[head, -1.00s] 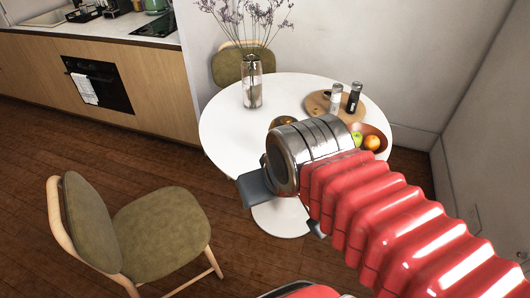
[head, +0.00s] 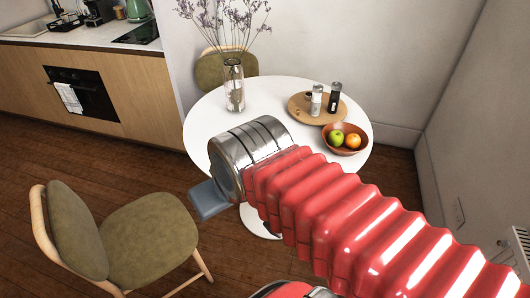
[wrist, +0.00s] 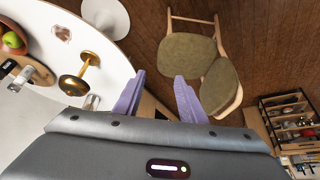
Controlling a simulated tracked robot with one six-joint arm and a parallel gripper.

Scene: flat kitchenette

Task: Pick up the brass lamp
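The brass lamp (wrist: 75,84) stands on the white round table (wrist: 122,50), at the left in the wrist view. It is gold-coloured, with wide round ends and a thin stem. In the head view my arm hides it. My gripper (wrist: 157,92) is open and empty, with its two purple-grey fingers apart. It points past the table edge, to the right of the lamp in the wrist view, and is not touching it. In the head view one grey finger (head: 210,199) shows at the near left side of the table.
A glass vase with dried stems (head: 234,88), a wooden board (head: 299,106) with shakers, and a fruit bowl (head: 345,139) share the table. One green chair (head: 150,235) stands front left, another (head: 225,72) behind the table. Wooden floor lies clear between chair and counter (head: 110,98).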

